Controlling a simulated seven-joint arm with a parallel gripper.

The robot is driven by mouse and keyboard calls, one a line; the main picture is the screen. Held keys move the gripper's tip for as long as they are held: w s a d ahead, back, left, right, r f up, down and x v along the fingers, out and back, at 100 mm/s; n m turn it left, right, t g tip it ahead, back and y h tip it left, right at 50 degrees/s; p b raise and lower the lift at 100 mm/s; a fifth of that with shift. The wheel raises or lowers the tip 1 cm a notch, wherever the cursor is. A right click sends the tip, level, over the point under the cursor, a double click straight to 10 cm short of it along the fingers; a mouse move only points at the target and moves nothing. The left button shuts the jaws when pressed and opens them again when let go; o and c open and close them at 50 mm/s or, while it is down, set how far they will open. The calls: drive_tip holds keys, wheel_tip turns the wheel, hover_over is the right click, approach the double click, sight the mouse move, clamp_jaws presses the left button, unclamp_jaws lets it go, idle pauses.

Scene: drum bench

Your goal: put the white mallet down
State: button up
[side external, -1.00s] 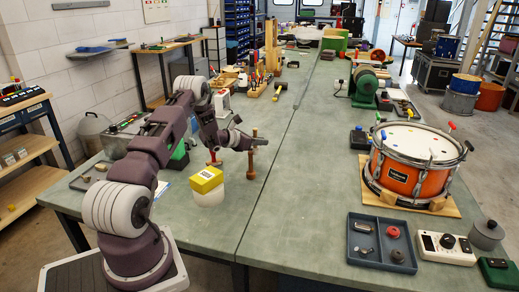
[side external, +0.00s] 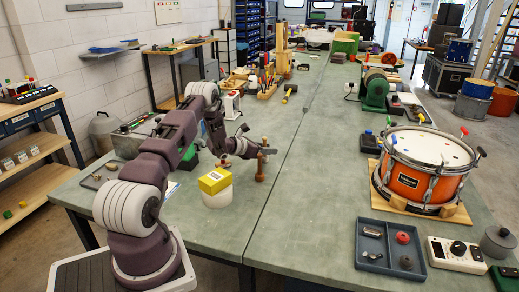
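My gripper (side external: 267,151) is low over the bench, right of the jar, with its fingers pointing right. At the fingers is an upright brown, wooden-looking piece (side external: 260,172), its top showing just above them and its lower end close to the bench. I cannot tell whether the fingers are closed on it, or whether it rests on the bench. No plainly white mallet head shows, so I cannot say whether this piece is the white mallet.
An orange drum (side external: 409,183) sits on a wooden board at the right. A grey-blue tray (side external: 364,264) with small parts lies in front of it. A hammer (side external: 289,93) lies farther back. The bench right of my gripper and in front of the jar is clear.

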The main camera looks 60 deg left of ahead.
drive_tip(key=v, duration=1)
drive_tip(key=shift+s+r, duration=0.1)
drive_tip(key=shift+s, duration=0.15)
drive_tip(key=w+d+r+m+h, duration=0.3)
drive_tip(key=d+r+m, duration=0.1)
drive_tip(key=d+r, duration=0.15)
drive_tip(key=w+d+r+m+h, duration=0.2)
drive_tip(key=w+d+r+m, duration=0.1)
drive_tip(key=d+r, duration=0.3)
drive_tip(key=s+d+r+m+g+h, duration=0.1)
drive_tip(key=d+r+m+g+h, duration=0.3)
drive_tip(key=d, duration=0.7)
drive_tip(key=s+d+r+m+h, duration=0.1)
drive_tip(key=d+r+m, duration=0.45)
drive_tip(key=d, duration=0.55)
drive_tip(key=s+d+r+m+g+y, duration=0.1)
drive_tip(key=s+d+m+g, duration=0.2)
drive_tip(key=s+d+m, duration=0.3)
drive_tip(key=s+d+r+m+g, duration=0.2)
drive_tip(key=s+d+m, duration=0.3)
drive_tip(key=s+d, duration=0.25)
drive_tip(key=s+a+f+m+t+y, duration=0.1)
drive_tip(key=s+a+m+y, duration=0.2)
drive_tip(key=s+m+y, duration=0.4)
drive_tip(key=s+m, duration=0.3)
drive_tip(key=s, duration=0.5)
drive_tip(key=shift+f, duration=0.4)
